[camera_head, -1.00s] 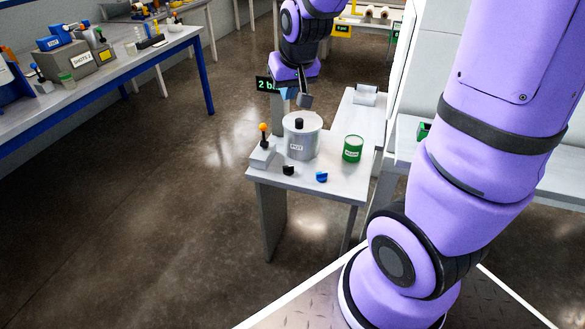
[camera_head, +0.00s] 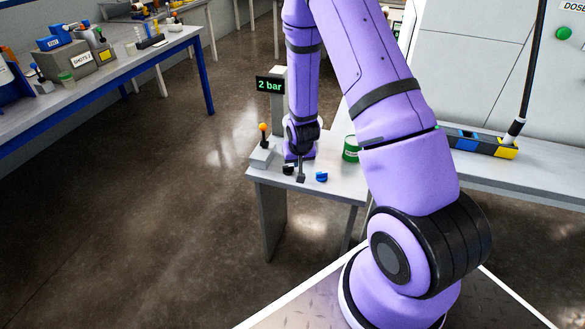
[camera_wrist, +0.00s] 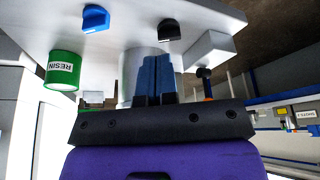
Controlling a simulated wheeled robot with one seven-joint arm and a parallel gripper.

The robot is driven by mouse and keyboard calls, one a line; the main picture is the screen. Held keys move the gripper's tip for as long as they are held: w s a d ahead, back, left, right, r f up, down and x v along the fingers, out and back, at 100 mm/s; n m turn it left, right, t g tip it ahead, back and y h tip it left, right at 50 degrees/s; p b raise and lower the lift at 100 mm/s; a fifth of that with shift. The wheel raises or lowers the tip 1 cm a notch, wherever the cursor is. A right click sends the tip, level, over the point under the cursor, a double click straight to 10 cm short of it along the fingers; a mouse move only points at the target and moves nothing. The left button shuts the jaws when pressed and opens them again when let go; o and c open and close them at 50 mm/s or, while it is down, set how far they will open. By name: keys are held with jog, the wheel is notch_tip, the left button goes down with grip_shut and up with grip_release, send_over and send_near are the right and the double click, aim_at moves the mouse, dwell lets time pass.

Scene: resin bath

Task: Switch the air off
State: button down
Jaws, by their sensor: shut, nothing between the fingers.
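The small grey table (camera_head: 335,190) carries the controls. A lever with an orange ball (camera_head: 263,128) stands on a grey block at its left. A black knob (camera_head: 288,170) and a blue knob (camera_head: 321,177) sit near the front edge. The display (camera_head: 270,85) reads "2 bar". My gripper (camera_head: 300,178) is shut and empty, low over the table between the two knobs. The wrist view shows its blue fingers (camera_wrist: 154,75) together, the black knob (camera_wrist: 169,30) and the blue knob (camera_wrist: 95,18). The fingers look apart from both knobs; exact height is unclear.
The pot (camera_wrist: 131,75) shows partly behind my fingers in the wrist view; my arm hides it in the head view. The green resin can (camera_head: 350,149) stands at the table's right. A blue-legged bench (camera_head: 130,68) is at the left; floor between is clear.

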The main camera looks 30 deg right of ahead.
aim_at(288, 169)
jog(key=shift+d+f, duration=0.1)
jog(key=shift+f, duration=0.2)
jog(key=shift+f, duration=0.15)
jog(key=x, duration=0.9)
jog(key=shift+f, duration=0.1)
jog(key=shift+w+d+f, duration=0.1)
jog(key=shift+w+d, duration=0.1)
jog(key=shift+w, duration=0.35)
jog(key=shift+w+d+f, duration=0.1)
jog(key=shift+w+d, duration=0.15)
jog(key=shift+w, duration=0.25)
jog(key=shift+w+d, duration=0.2)
jog(key=shift+w, duration=0.25)
jog(key=shift+w+d, duration=0.2)
jog(key=shift+w, duration=0.25)
